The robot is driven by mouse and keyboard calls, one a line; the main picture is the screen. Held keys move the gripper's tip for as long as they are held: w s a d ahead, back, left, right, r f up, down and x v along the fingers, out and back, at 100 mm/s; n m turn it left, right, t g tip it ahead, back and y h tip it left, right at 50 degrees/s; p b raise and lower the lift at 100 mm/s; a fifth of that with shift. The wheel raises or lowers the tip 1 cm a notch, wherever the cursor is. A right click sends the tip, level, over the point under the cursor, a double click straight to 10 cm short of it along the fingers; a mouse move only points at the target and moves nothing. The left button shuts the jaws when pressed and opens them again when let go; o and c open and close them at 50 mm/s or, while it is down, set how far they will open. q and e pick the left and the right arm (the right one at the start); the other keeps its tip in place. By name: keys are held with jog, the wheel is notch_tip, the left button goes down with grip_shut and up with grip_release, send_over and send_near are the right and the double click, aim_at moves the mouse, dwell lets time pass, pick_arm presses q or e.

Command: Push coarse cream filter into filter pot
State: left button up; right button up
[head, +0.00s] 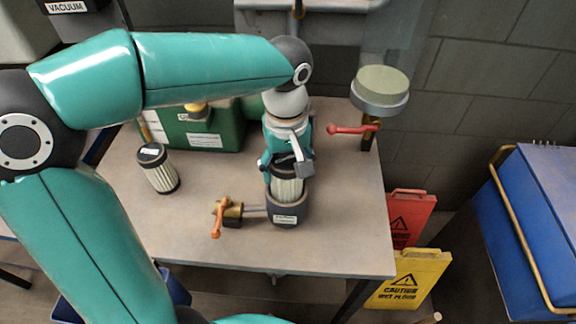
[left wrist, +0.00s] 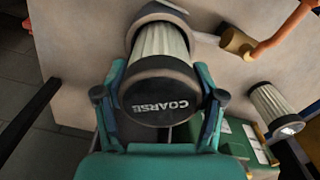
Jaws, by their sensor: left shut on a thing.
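The coarse cream filter (head: 286,188) is upright with its lower end inside the mouth of the dark filter pot (head: 287,211) on the table. Its pleated cream side still shows above the pot's rim. In the left wrist view the filter's black cap (left wrist: 160,98) reads COARSE, and the pot's rim (left wrist: 158,14) shows beyond it. My left gripper (head: 283,170) is over the pot with its fingers on both sides of the cap, shut on the filter. How deep the filter sits is hidden by the pot wall. My right gripper is in neither view.
A second cream filter with a black cap (head: 158,168) stands on the table at left. An orange-handled brass valve (head: 229,211) joins the pot's left side. A red-handled valve (head: 354,129) and clear column stand at back right. A green case (head: 205,133) is behind.

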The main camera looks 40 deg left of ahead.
pick_arm(q)
jog(key=shift+f+b, duration=1.8)
jog(key=shift+f, duration=0.55)
jog(key=o, duration=1.4)
jog(key=shift+r, duration=0.2)
notch_tip(320, 180, up, 12)
jog(key=shift+f, duration=0.2)
